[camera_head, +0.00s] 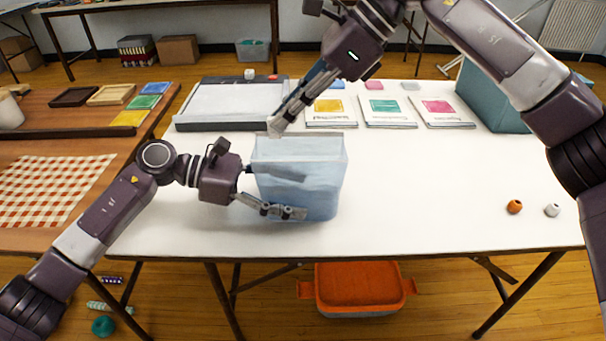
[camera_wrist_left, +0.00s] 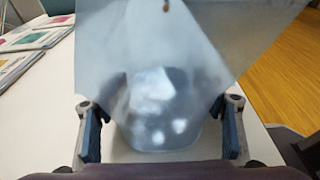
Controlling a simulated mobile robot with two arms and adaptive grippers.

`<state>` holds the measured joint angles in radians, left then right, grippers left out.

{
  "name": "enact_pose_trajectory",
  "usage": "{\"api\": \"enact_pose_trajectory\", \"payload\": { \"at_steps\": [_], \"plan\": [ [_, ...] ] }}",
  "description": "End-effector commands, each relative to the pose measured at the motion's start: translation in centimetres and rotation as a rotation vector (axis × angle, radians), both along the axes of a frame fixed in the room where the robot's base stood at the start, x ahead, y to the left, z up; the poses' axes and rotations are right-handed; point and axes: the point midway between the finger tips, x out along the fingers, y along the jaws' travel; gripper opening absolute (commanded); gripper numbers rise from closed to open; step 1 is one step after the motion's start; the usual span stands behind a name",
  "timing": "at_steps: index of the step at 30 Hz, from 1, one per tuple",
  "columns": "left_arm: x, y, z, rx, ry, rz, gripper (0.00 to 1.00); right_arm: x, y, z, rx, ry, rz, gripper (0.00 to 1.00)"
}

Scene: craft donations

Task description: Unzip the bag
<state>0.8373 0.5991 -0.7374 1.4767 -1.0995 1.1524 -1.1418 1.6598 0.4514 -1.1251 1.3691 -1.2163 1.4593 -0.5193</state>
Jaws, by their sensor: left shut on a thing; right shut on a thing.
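The bag (camera_head: 318,165) is a translucent pale blue pouch standing upright on the white table. My left gripper (camera_head: 296,194) is shut on the lower part of the bag, with one finger in front and one showing through behind it. In the left wrist view the bag (camera_wrist_left: 165,60) fills the space between the fingers of my left gripper (camera_wrist_left: 161,112). My right gripper (camera_head: 275,124) is shut at the bag's top left corner. The fingertips hide what they pinch there, and I cannot make out the zip pull.
A grey paper trimmer (camera_head: 215,108) lies behind the bag. Several colored packets (camera_head: 388,112) and a teal box (camera_head: 490,100) stand at the back. An orange spool (camera_head: 514,206) and a white spool (camera_head: 552,210) sit at the right. The table's middle right is clear.

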Motion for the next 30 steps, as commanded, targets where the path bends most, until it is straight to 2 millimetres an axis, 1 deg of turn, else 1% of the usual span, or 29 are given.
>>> {"api": "enact_pose_trajectory", "payload": {
  "at_steps": [2, 8, 9, 14, 20, 21, 22, 30],
  "plan": [
    [-0.14, -0.08, -0.01, 0.000, -0.002, -0.005, 0.51, 0.17, 0.25, -0.12, -0.002, 0.000, -0.004, 0.00],
    [-0.15, -0.08, -0.01, 0.000, -0.002, -0.005, 0.51, 0.21, 0.16, -0.13, -0.002, 0.000, -0.006, 0.00],
    [-0.15, -0.08, -0.01, 0.000, -0.002, -0.005, 0.51, 0.21, 0.16, -0.13, -0.002, 0.000, -0.006, 0.13],
    [-0.11, -0.06, -0.02, 0.000, -0.001, -0.003, 0.51, 0.17, 0.18, -0.12, -0.002, 0.000, -0.004, 0.30],
    [-0.06, -0.04, -0.02, 0.000, 0.000, -0.002, 0.51, 0.10, 0.22, -0.06, -0.001, 0.000, -0.003, 0.30],
    [-0.05, -0.03, -0.02, 0.000, 0.000, -0.002, 0.51, 0.10, 0.23, -0.06, -0.001, 0.000, -0.003, 0.26],
    [-0.05, -0.03, -0.02, 0.000, -0.001, -0.001, 0.51, 0.09, 0.23, -0.05, -0.001, 0.000, -0.003, 0.25],
    [-0.02, -0.01, -0.01, 0.000, 0.000, -0.001, 0.51, 0.07, 0.25, 0.06, 0.000, 0.000, -0.001, 0.25]
  ]
}}
